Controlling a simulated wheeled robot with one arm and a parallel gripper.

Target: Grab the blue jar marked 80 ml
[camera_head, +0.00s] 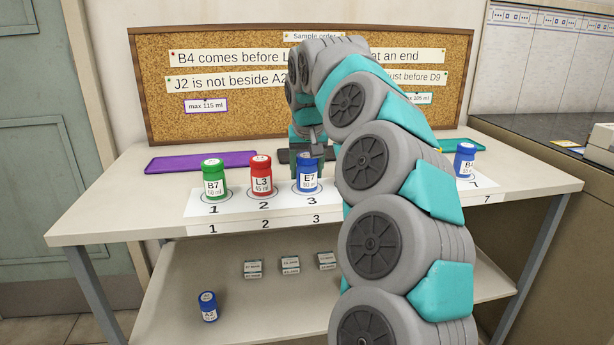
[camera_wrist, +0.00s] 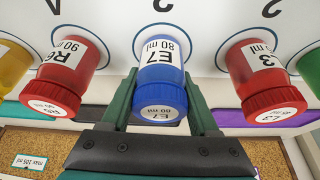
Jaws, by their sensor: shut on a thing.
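The blue jar marked E7, 80 ml (camera_head: 307,183) stands upright on spot 3 of the white numbered strip. In the wrist view the same blue jar (camera_wrist: 161,72) sits between the two dark green fingers, its lid label reading E7, 80 ml. My gripper (camera_wrist: 160,103) is shut on this jar, one finger on each side. In the head view my gripper (camera_head: 309,158) comes down at the jar from behind, and my arm hides the spots to its right.
A red jar L3 (camera_head: 261,177) and green jar B7 (camera_head: 213,180) stand to the left. A red jar R6 (camera_wrist: 72,69) stands close on the other side. Another blue jar (camera_head: 464,160) is on spot 7; one more (camera_head: 208,307) is on the lower shelf. A corkboard (camera_head: 220,127) rises behind.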

